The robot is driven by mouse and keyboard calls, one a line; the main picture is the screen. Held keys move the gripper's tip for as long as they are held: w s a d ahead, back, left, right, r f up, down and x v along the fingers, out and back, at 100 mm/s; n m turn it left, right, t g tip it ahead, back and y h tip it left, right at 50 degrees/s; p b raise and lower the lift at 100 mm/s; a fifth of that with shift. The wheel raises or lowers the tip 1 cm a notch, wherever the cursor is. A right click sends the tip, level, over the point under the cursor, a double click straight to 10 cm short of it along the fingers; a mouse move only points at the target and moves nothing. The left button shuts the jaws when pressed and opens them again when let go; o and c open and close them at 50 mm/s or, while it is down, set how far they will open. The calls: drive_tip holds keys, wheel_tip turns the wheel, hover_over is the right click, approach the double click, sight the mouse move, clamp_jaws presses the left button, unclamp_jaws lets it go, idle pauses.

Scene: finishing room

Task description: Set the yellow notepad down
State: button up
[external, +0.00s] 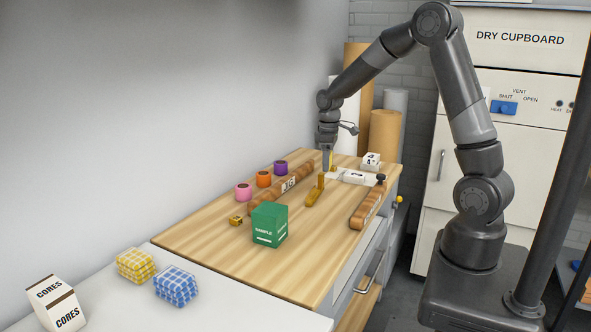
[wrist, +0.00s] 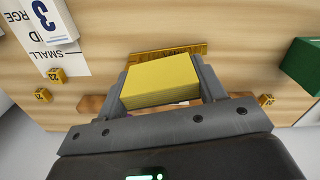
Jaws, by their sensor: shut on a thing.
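The yellow notepad (wrist: 160,82) is a thick yellow block between the two fingers of my gripper (wrist: 161,77) in the wrist view. My gripper is shut on it, with a finger at each side. The wooden worktop (wrist: 225,15) lies beyond the notepad; I cannot tell the gap between them. In the external view my gripper (external: 327,163) points down over the far part of the worktop (external: 208,240), near the white sheet. Only a thin yellow strip shows beside the fingers there, so the notepad is mostly hidden.
A green sample box (external: 269,226) stands on the worktop. A brass-coloured tool (external: 315,191), a white printed sheet (external: 338,174) with numbered white blocks (external: 371,161), and a wooden bar (external: 368,206) lie around. Pink, orange and purple rolls (external: 263,179) stand along the wall side.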

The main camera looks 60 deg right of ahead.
drive_tip(key=s+a+n, duration=0.2)
drive_tip(key=a, duration=0.5)
hover_over(295, 216)
wheel_tip(295, 216, down, 7)
drive_tip(key=shift+s+f, duration=0.1)
drive_tip(key=shift+f, duration=2)
drive_tip(key=o, duration=1)
drive_tip(key=shift+f, duration=0.1)
